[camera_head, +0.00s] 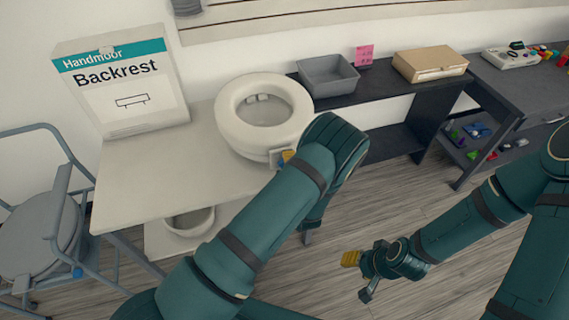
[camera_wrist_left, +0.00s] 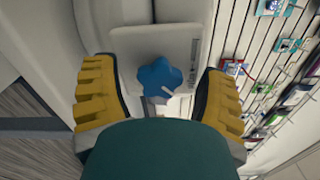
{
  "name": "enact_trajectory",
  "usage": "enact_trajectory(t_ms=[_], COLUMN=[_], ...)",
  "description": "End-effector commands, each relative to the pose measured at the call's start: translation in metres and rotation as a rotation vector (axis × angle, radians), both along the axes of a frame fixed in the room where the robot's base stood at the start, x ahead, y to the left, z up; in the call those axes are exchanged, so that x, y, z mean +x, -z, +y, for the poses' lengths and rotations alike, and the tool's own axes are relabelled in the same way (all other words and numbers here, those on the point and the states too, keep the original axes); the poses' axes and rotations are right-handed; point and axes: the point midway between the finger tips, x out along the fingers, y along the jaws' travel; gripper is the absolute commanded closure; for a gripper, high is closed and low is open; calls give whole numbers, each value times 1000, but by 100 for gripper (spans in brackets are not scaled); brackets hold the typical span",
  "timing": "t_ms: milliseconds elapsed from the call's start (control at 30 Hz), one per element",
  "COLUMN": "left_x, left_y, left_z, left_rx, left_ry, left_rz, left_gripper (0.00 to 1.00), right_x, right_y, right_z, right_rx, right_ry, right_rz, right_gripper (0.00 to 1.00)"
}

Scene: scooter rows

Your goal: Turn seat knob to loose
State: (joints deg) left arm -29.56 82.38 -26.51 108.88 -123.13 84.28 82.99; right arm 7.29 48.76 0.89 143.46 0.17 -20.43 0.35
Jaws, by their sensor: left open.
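A white raised toilet seat (camera_head: 236,130) stands on the white table, with a bracket at its front right side. The blue star-shaped knob (camera_wrist_left: 158,79) shows in the left wrist view on a pale plate with small markings. My left gripper (camera_wrist_left: 160,95) is open, one yellow finger on each side of the knob, with gaps to both. In the head view only a bit of its yellow fingertip (camera_head: 288,156) shows by the bracket; my arm hides the knob there. My right gripper (camera_head: 362,274) hangs low over the floor, its fingers apart and empty.
A Handmoor Backrest box (camera_head: 125,85) stands at the left of the table (camera_head: 135,175). A grey bin (camera_head: 327,78) and a cardboard box (camera_head: 430,64) sit on dark shelving. A grey commode chair (camera_head: 42,230) stands left.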

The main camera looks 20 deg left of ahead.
Motion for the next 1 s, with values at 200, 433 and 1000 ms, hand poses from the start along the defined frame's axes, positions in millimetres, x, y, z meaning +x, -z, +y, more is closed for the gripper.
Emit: enact_trajectory(t_ms=[200, 433, 1000], left_x=[-21, -60, -99], left_y=[1, 1, 0], left_z=[-15, -42, -67], left_rx=[0, 0, 1], left_ry=[3, 5, 0], left_rz=[3, 3, -1], left_gripper=[28, 28, 28], right_x=[0, 0, 0], right_y=[0, 0, 0], right_z=[0, 0, 0], right_rx=[0, 0, 0], right_ry=[0, 0, 0], right_rz=[0, 0, 0], right_gripper=[53, 53, 53])
